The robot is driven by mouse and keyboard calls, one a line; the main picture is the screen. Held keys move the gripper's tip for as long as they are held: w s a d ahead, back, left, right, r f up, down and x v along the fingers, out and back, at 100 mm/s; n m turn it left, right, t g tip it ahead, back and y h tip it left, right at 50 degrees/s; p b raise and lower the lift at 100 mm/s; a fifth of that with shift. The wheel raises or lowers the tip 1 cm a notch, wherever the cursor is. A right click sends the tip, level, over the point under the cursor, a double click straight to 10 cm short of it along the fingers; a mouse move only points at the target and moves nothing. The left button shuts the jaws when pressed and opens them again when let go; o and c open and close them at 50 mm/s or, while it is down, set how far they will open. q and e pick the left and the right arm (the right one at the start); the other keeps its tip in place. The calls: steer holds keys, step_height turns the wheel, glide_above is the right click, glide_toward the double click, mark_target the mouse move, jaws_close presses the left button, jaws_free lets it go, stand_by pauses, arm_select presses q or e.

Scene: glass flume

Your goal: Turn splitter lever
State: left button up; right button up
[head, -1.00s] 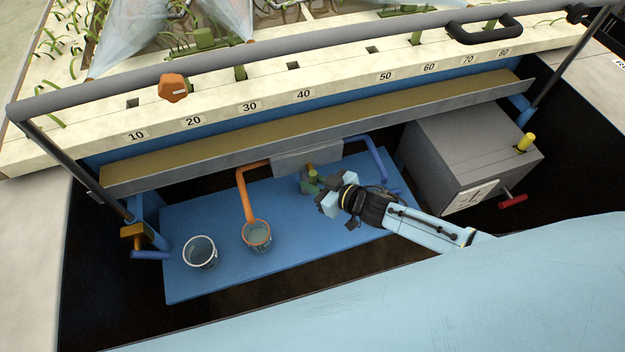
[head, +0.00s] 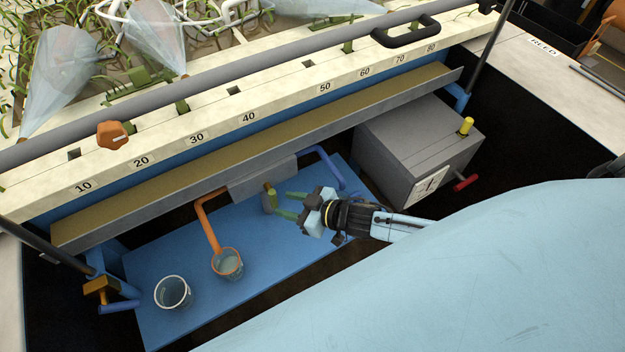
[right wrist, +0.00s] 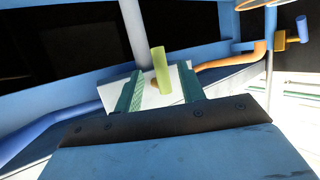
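The splitter is a grey box (head: 262,178) under the long trough, with an orange pipe (head: 205,215) on its left and a blue pipe (head: 330,168) on its right. Its yellow-green lever (head: 270,200) stands at its front. My right gripper (head: 281,204) is open, its green fingers pointing left at the lever. In the right wrist view the lever (right wrist: 161,72) shows between the two spread fingers, with a gap on each side. I cannot tell how deep it sits between them. My left gripper is not in view.
An orange-rimmed pail (head: 228,263) stands under the orange pipe, and a white-rimmed pail (head: 173,292) is left of it on the blue platform (head: 150,262). A grey box with a dial (head: 415,140) and red handle is at the right. The trough (head: 270,150) hangs above.

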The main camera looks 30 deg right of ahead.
steer(key=v, duration=0.8)
steer(key=shift+p, duration=0.4)
steer(key=shift+s, duration=0.1)
steer(key=s+d+r+m+g+h, duration=0.1)
steer(key=s+r+m+g+h, duration=0.6)
steer(key=s, duration=0.8)
step_height(320, 180, down, 23)
steer(key=s+n+g+h+b, duration=0.1)
steer(key=n+g+b, duration=0.1)
steer(key=s+d+f+g+b, duration=0.1)
steer(key=s+d+f, duration=0.2)
steer(key=s+f, duration=1.4)
steer(key=shift+f, duration=0.4)
